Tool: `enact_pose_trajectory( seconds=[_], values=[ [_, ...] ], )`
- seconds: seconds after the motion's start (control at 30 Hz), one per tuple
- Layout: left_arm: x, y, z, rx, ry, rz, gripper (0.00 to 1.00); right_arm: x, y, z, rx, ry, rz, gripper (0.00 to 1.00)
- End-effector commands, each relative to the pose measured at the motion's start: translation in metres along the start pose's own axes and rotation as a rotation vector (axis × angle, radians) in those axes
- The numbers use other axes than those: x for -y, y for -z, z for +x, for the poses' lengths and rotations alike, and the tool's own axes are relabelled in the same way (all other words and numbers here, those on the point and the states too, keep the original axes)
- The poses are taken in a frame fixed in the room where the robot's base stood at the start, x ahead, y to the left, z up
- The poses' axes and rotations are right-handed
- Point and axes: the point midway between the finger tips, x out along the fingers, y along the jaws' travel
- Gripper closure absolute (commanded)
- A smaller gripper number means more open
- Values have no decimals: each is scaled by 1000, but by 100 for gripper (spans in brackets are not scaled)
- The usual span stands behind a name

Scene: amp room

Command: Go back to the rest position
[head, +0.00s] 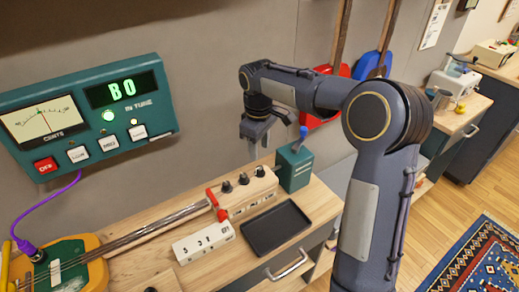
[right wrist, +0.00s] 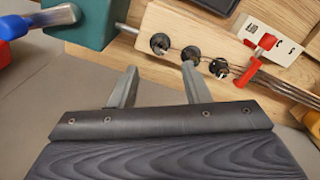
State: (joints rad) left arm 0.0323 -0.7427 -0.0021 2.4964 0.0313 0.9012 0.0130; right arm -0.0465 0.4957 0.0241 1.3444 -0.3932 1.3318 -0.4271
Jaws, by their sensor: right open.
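My right gripper (head: 259,136) hangs in front of the grey wall, above the back of the wooden bench (head: 150,263). In the right wrist view my right gripper (right wrist: 158,75) shows two fingers apart, with nothing between them. Below and right of it in the head view is a teal box (head: 294,168) with a blue lever on top; the fingers look clear of it. A wooden block with black knobs (head: 247,189) lies beside the box, and it also shows beyond the fingers in the right wrist view (right wrist: 180,28). My left gripper is not in view.
A tuner (head: 90,118) reading "B0" is on the wall at left. A stringed instrument (head: 70,262) lies on the bench, its neck running toward a red clamp (head: 216,205). A black tray (head: 275,227) and a white number block (head: 203,241) lie at the front. Guitars hang behind my arm.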

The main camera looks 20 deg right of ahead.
Motion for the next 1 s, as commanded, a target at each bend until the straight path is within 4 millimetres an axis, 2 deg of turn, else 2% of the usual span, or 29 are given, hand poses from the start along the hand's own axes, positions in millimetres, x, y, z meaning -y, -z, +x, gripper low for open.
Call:
enact_pose_trajectory(
  seconds=[0.33, 0.47, 0.57, 0.73, 0.87, 1.0],
  values=[
    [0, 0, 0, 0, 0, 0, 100, 0, -1, 0, -2, 0, 2, 57],
    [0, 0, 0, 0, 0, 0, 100, 5, -14, -11, -33, 3, 35, 57],
    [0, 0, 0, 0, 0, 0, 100, 19, -42, -28, -92, 18, 103, 57],
    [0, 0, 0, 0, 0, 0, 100, 64, -106, -50, -233, 67, 274, 57],
    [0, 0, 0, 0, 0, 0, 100, 105, -150, -51, -342, 112, 416, 57],
    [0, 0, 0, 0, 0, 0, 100, 149, -186, -39, -447, 167, 558, 57]
  ],
)
